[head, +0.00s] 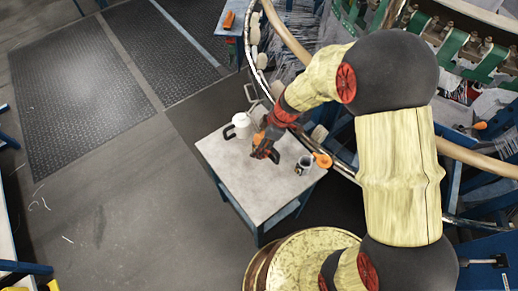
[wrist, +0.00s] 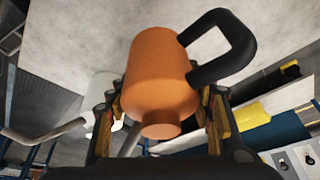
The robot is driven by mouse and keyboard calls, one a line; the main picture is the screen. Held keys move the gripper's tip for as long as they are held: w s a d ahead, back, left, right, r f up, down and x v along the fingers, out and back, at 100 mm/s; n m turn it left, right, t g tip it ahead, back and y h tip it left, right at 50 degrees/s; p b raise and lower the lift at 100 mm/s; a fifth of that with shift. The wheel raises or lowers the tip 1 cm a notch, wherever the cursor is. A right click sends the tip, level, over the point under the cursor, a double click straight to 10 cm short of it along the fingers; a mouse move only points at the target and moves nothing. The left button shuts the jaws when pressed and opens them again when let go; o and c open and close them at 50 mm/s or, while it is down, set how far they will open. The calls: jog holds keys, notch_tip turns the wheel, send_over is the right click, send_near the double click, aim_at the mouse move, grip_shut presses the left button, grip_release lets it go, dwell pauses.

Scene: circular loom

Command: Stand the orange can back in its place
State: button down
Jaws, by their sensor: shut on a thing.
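The orange can (wrist: 160,70) has a black loop handle (wrist: 230,45) and a narrow round neck that points toward the wrist camera. My gripper (wrist: 163,105) is shut on the can's body, with a finger on each side. In the head view my gripper (head: 266,148) is above the small grey table (head: 240,175), and a little of the orange can (head: 258,138) shows beside the fingers. The tabletop lies behind the can in the wrist view. I cannot tell whether the can touches the table.
A white can with a black handle (head: 242,124) stands at the table's back left. A dark-and-pale cup (head: 303,165) stands near the right edge, with an orange round piece (head: 322,160) beside it. The loom's curved rail runs close behind. The table's front left is bare.

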jog(key=shift+f+b, duration=0.45)
jog(key=shift+f, duration=1.1)
jog(key=shift+f+b, duration=0.25)
jog(key=shift+b, duration=0.05)
jog(key=c, duration=0.9)
grip_release()
jog(key=shift+o, duration=0.5)
jog(key=shift+r, duration=0.1)
jog(key=shift+r+p, duration=0.2)
jog(key=shift+p, duration=0.15)
jog(key=p+v, duration=0.3)
jog(key=v, duration=0.9)
jog(key=shift+p, duration=0.35)
